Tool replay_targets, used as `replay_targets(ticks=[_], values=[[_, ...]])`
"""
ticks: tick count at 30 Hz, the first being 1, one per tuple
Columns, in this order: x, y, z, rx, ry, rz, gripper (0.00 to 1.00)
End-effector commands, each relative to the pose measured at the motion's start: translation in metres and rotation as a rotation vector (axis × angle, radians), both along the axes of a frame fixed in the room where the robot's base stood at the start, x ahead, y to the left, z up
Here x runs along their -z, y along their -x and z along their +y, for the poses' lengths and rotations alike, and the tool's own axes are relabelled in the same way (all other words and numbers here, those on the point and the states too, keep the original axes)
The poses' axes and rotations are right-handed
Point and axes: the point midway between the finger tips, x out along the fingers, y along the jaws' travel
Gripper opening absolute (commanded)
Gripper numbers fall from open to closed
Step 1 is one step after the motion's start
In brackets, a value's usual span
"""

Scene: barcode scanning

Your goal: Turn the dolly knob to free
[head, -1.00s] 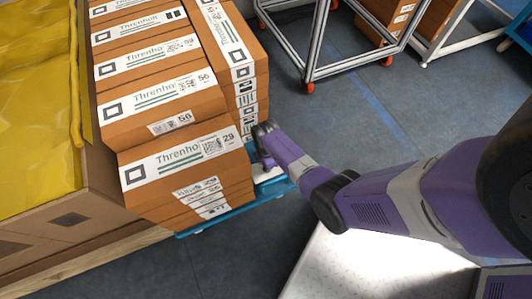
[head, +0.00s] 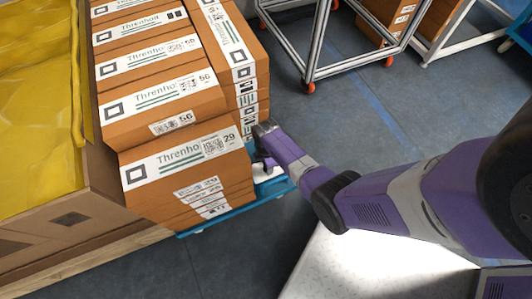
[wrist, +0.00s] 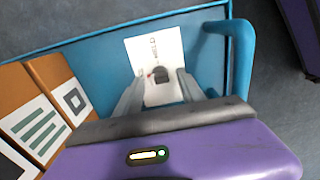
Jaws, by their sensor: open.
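The blue dolly (head: 228,217) stands on the floor, loaded with stacked brown boxes; its blue frame also shows in the wrist view (wrist: 90,57). In the wrist view a white plate (wrist: 143,50) on the dolly's corner carries a small dark knob (wrist: 160,74). The knob's setting is too small to read. My gripper (wrist: 154,84) is open, its two fingers pointing toward the plate, one on each side of the knob. I cannot tell whether they touch it. In the head view my gripper (head: 266,163) is at the dolly's right corner beside the boxes, its fingertips hard to see.
Brown labelled boxes (head: 185,165) stand close to the left of my gripper. A blue curved handle (wrist: 246,60) rises at the right in the wrist view. A crate with yellow lining (head: 35,110) is at far left. A metal-frame cart (head: 350,70) stands behind; floor between is clear.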

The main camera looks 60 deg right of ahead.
Motion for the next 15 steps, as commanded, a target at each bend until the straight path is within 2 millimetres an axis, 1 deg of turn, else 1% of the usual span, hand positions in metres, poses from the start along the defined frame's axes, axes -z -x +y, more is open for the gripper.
replay_targets(ticks=[9, 12, 15], values=[[-0.053, 0.0, 0.0, -0.001, 0.001, -0.002, 0.46], [-0.065, 0.0, 0.0, -0.001, 0.001, -0.001, 0.46], [-0.072, 0.0, 0.0, -0.001, 0.0, -0.001, 0.46]])
